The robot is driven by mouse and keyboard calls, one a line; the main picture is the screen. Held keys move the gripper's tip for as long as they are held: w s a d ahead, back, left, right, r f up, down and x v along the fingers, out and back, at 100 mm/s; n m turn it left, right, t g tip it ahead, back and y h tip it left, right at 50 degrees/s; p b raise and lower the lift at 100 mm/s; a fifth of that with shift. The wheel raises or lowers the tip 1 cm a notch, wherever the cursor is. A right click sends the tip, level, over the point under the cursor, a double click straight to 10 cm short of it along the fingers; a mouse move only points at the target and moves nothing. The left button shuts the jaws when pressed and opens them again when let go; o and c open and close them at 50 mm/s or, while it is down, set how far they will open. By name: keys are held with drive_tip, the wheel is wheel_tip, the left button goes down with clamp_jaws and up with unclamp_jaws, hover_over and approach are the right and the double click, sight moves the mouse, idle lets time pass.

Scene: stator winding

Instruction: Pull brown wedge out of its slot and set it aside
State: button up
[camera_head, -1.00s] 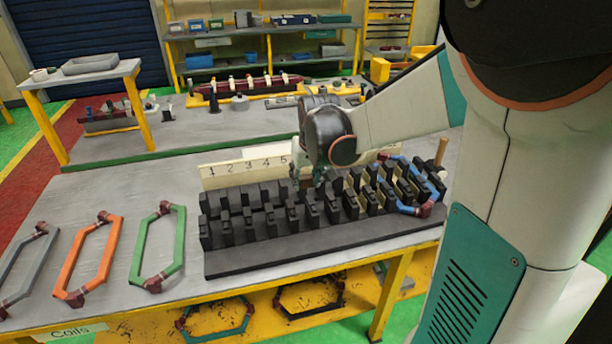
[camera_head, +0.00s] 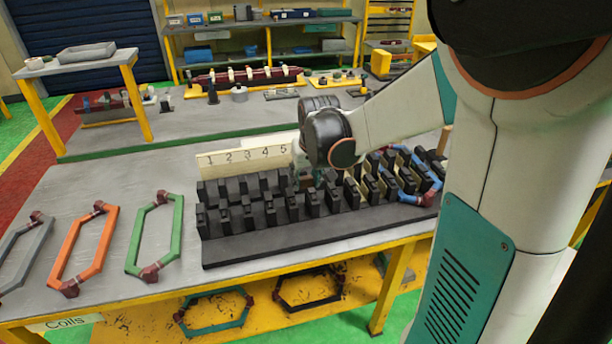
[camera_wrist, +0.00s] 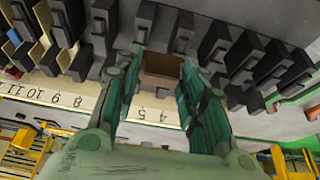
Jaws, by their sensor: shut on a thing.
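The brown wedge (camera_wrist: 160,68) is between the two green fingers of my gripper (camera_wrist: 164,72) in the wrist view. The fingers are shut on it. It sits among the dark stator teeth, near the board numbers 4 and 5. I cannot tell how deep it is in its slot. The stator block (camera_head: 300,233) is a long dark base with rows of black teeth on the table in the head view. There, my wrist hangs over the middle of the block and largely hides the gripper (camera_head: 308,181) and the wedge.
A number board (camera_head: 240,158) stands behind the block. Cream pieces and a blue coil (camera_head: 422,180) fill the block's right part. Green (camera_head: 155,237), orange (camera_head: 82,247) and grey (camera_head: 18,255) coils lie at the left. Bare tabletop (camera_head: 130,190) shows behind them.

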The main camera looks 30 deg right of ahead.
sight(307, 187)
drive_tip(key=shift+f+b, duration=1.6)
drive_tip(key=shift+f, duration=0.7)
